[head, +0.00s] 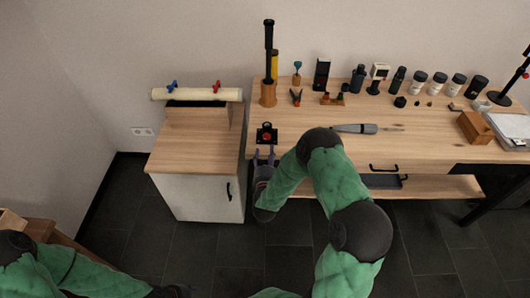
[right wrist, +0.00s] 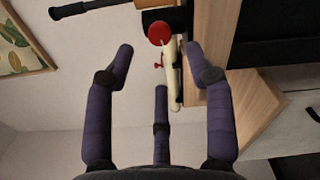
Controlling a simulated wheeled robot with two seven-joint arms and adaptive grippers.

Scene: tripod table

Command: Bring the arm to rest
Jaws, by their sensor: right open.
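My right gripper (head: 264,156) is at the left front edge of the wooden workbench (head: 300,147), close to a small black object with a red part (head: 267,134). In the right wrist view my right gripper (right wrist: 163,70) has its purple-grey fingers spread apart, with nothing held between them. A round red piece (right wrist: 159,34) shows beyond the fingers there; I cannot tell its exact distance. My right arm (head: 325,172) bends over the bench's front.
A white cabinet with a wooden top (head: 195,140) stands left of the bench. A grey pointed tool (head: 355,128) lies on the bench. Several jars and small tools line its back. Dark floor (head: 235,262) is clear before the cabinet.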

